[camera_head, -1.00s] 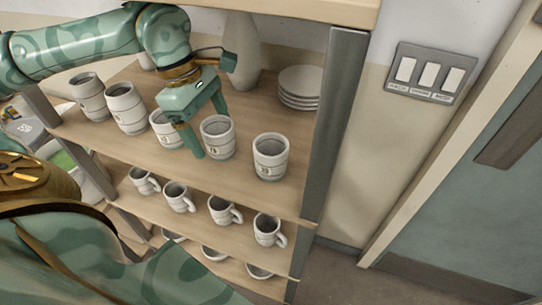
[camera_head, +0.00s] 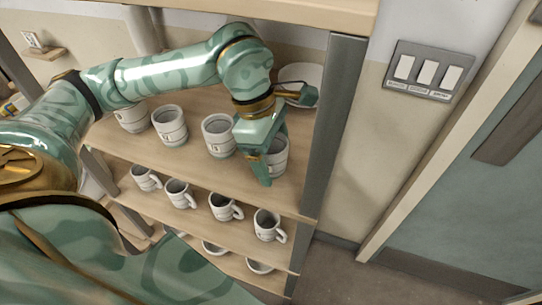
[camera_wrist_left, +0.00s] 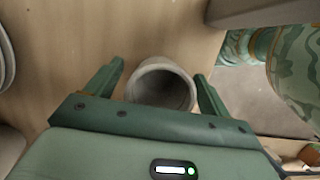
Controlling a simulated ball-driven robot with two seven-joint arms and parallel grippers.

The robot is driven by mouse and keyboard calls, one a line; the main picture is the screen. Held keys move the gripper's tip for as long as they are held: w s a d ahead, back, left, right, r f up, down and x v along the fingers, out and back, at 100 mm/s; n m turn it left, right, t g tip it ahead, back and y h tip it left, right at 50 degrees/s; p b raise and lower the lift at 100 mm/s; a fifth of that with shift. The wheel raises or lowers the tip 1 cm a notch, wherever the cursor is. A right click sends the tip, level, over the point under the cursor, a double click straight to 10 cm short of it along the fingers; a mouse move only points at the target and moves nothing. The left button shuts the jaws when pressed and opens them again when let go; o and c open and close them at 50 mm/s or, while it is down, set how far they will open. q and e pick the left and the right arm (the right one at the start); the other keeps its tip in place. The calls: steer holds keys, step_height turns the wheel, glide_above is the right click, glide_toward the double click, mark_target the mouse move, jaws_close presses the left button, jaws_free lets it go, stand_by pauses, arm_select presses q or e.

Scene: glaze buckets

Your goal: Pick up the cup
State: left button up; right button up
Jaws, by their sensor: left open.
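A pale grey-white cup with dark bands (camera_head: 277,158) stands upright at the right end of the upper shelf board. My left gripper (camera_head: 270,150) is at this cup and hides part of it in the head view. In the left wrist view the cup (camera_wrist_left: 163,88) shows its round open mouth between the two spread fingers of the gripper (camera_wrist_left: 160,72). Gaps show on both sides between the fingers and the cup. The gripper is open. My right gripper does not show.
Similar cups (camera_head: 218,136) stand left of it on the same board (camera_head: 200,171). Handled mugs (camera_head: 225,207) and bowls stand on lower boards. Pale plates (camera_head: 301,73) are behind the gripper. A grey shelf post (camera_head: 333,120) rises close on the right.

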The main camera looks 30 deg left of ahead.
arm_select(q)
steer(key=c, duration=1.2)
steer(key=shift+o, duration=0.2)
